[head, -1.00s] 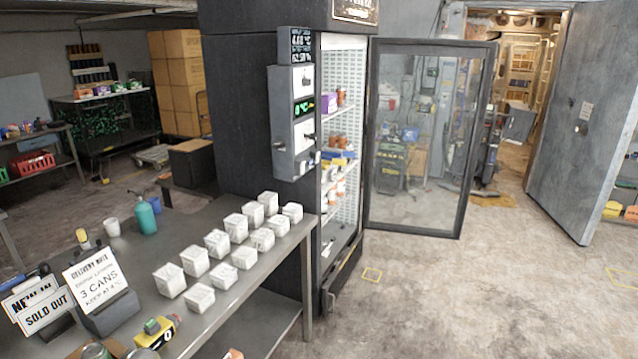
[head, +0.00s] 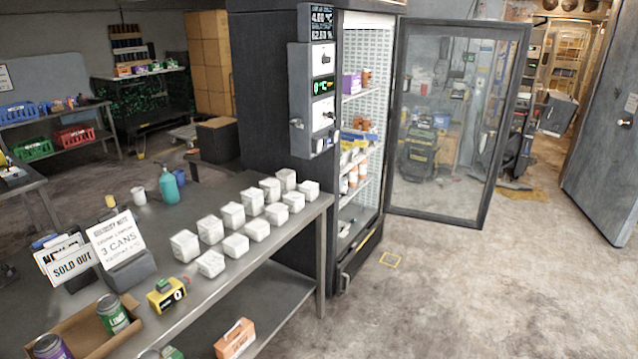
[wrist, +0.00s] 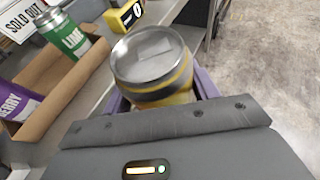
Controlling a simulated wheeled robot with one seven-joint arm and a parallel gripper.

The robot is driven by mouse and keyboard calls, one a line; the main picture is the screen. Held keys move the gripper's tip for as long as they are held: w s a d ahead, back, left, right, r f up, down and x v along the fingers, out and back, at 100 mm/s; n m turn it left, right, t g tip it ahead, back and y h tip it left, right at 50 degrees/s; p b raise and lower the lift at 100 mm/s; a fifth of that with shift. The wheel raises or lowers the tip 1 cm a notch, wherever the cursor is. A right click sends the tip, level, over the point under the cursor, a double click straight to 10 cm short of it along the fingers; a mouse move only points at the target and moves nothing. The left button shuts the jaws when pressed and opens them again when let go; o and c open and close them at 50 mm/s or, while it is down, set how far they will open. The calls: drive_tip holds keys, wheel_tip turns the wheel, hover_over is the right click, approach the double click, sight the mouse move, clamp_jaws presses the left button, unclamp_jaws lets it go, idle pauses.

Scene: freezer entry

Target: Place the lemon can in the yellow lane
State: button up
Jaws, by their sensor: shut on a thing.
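The lemon can (wrist: 165,88) is in the wrist view, with a silver lid and a yellow band below it. My gripper (wrist: 158,97) is shut on it, its purple fingers on both sides. The can's lower part is hidden by my gripper. The head view shows neither my gripper nor the held can. The fridge (head: 290,80) stands with its glass door (head: 445,130) open, and its shelves (head: 358,185) hold several small items. I cannot make out a yellow lane on them.
A cardboard box (head: 75,335) on the metal table (head: 225,285) holds a green lime can (head: 112,315) and a purple can (head: 50,347). A yellow device (head: 167,295), signs and several white cubes (head: 210,262) stand there.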

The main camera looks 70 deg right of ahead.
drive_tip(key=w+a+f+n+t+y+b, duration=0.1)
drive_tip(key=w+a+f+n+t+y, duration=0.2)
drive_tip(key=a+n+y, duration=0.3)
drive_tip(key=w+a+f+n+t+y+b, duration=0.2)
drive_tip(key=w+a+f+n+t+y, duration=0.1)
drive_tip(key=a+f+n+t+y, duration=0.2)
drive_tip(key=a+n+y, duration=0.1)
drive_tip(key=n, duration=0.1)
drive_tip(key=shift+w+a+n+t+y, duration=0.25)
drive_tip(key=shift+n+t+y, duration=0.05)
drive_tip(key=shift+n+t, duration=0.1)
drive_tip(key=shift+w, duration=0.1)
